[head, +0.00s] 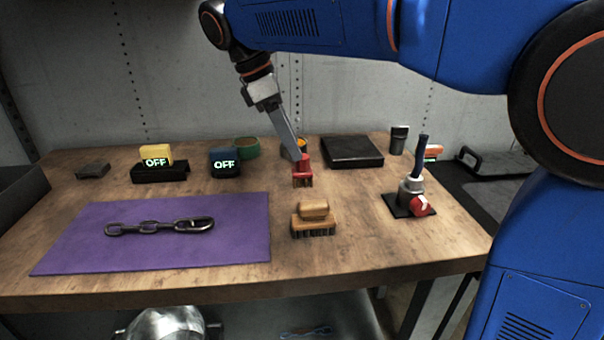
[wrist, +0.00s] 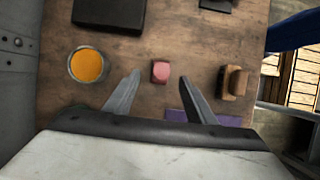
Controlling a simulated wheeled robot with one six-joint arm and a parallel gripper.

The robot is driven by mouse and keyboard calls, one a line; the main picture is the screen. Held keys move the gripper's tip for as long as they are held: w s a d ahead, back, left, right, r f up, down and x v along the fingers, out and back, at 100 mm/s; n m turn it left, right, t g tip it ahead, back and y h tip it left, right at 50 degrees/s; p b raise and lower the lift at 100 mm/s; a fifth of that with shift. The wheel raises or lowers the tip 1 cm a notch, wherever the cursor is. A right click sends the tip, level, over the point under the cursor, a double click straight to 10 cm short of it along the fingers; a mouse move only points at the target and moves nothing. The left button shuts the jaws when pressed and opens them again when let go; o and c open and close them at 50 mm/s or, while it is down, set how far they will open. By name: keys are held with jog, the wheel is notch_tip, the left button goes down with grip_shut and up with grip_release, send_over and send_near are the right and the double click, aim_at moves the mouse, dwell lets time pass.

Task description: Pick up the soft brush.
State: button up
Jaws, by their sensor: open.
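A wooden brush (head: 313,222) with a rounded grip and dark bristles stands bristles down near the front middle of the table. It also shows right of my fingers in the wrist view (wrist: 234,82). A small red object (head: 302,172) with a short upright handle and a toothed lower edge stands behind it; in the wrist view it is a reddish block (wrist: 160,71) between the fingertips' lines. I cannot tell from the look which is softer. My gripper (head: 298,157) is open and empty, pointing down above the red object, with its far finger hidden.
A purple mat (head: 80,245) with a chain (head: 160,227) lies at left. A black tray (head: 352,152) and an orange-filled cup (wrist: 88,65) are behind. A device with a red knob (head: 420,206) stands at right. Table around the wooden brush is clear.

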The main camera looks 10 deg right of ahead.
aim_at(301, 168)
jog(key=shift+x, duration=3.15)
jog(key=shift+s, duration=0.1)
jog(key=shift+c, duration=0.3)
jog(key=c, duration=1.1)
jog(key=shift+a+r, duration=0.1)
jog(key=shift+r, duration=0.05)
notch_tip(301, 168, up, 10)
jog(key=shift+f, duration=0.1)
